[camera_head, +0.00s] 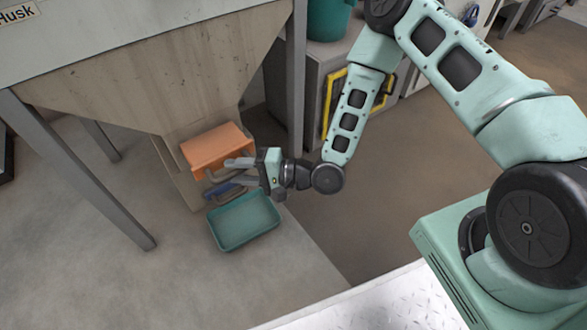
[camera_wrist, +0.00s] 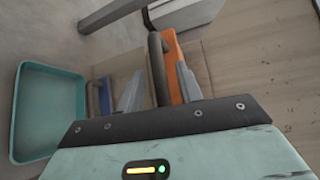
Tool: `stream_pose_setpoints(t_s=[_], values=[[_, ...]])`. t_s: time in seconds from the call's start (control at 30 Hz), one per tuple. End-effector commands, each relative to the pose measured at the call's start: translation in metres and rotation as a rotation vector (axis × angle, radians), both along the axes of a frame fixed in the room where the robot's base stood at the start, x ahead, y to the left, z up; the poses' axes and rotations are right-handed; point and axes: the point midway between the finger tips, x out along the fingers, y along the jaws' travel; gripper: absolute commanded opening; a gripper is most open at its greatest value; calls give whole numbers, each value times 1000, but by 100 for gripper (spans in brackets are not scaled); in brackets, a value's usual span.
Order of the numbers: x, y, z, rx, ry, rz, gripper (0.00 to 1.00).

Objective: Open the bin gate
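The orange gate (camera_head: 213,147) sits at the low end of the hopper's chute in the head view, and part of it shows in the wrist view (camera_wrist: 173,62). A dark grey bar handle (camera_wrist: 157,68) stands in front of the orange panel. My gripper (camera_head: 225,173) is at the gate's lower front, its fingers pointing left. In the wrist view my gripper's two fingers (camera_wrist: 158,85) are apart, one on each side of the handle, with gaps visible. Whether either finger touches the handle cannot be told.
A blue handle-like part (camera_head: 226,188) lies just below the gate. A teal tray (camera_head: 245,221) rests on the floor under the chute. The hopper (camera_head: 150,80) stands on grey legs (camera_head: 80,170). A grey cabinet with a yellow frame (camera_head: 335,100) stands behind my arm.

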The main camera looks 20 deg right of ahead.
Motion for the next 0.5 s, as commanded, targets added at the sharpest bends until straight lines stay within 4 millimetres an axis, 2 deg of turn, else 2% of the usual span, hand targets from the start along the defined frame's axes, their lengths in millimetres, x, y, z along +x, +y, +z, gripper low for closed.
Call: stream_pose_setpoints(t_s=[0.5], values=[[-54,-100,19,0,3,-4,36]])
